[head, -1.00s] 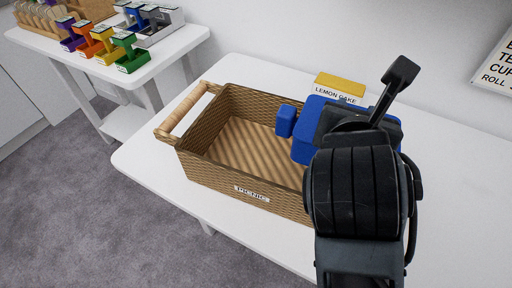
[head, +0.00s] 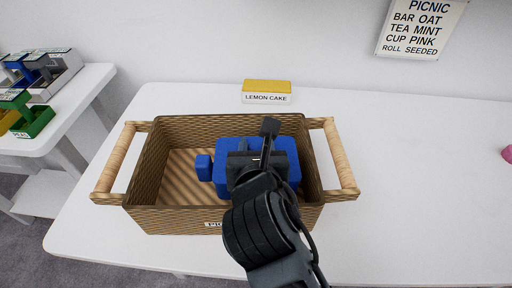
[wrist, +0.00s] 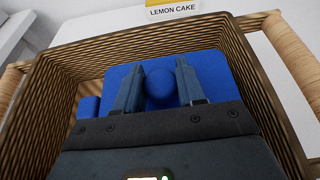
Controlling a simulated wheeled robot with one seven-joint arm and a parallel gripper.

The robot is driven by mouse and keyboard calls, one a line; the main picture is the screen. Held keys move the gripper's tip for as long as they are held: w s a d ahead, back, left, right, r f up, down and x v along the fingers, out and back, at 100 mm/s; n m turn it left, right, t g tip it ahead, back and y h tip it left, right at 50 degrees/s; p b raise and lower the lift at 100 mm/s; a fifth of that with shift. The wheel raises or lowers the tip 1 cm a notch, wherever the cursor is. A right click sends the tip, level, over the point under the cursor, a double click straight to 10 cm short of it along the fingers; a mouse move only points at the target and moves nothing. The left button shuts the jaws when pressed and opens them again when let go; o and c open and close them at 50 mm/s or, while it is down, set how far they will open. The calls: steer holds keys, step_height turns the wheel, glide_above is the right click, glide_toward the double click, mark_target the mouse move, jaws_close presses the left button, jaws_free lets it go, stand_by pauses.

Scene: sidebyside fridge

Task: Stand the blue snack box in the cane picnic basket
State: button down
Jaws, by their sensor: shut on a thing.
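The blue snack box (head: 225,150) shows partly behind my gripper, within the outline of the cane picnic basket (head: 160,222). In the wrist view the snack box (wrist: 212,75) lies below my fingers, with a rounded blue knob between them. My gripper (wrist: 160,88) is shut on this knob. A small blue block-like part (head: 204,168) sticks out at the box's left. The basket's walls (wrist: 55,85) surround the box in the wrist view. My gripper hides much of the box, and I cannot tell whether its underside touches the basket floor.
A yellow and white lemon cake box (head: 267,92) stands on the white table (head: 410,170) behind the basket. A list sign (head: 422,28) hangs on the wall. A side table at left holds several coloured items. The table's right part is mostly clear.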

steer(key=shift+f, duration=0.55)
steer(key=c, duration=0.7)
jaws_free()
steer(key=shift+o, duration=0.2)
steer(key=shift+r, duration=0.3)
steer(key=v, duration=1.2)
steer(key=shift+r+p, duration=0.25)
steer(key=shift+p, duration=0.1)
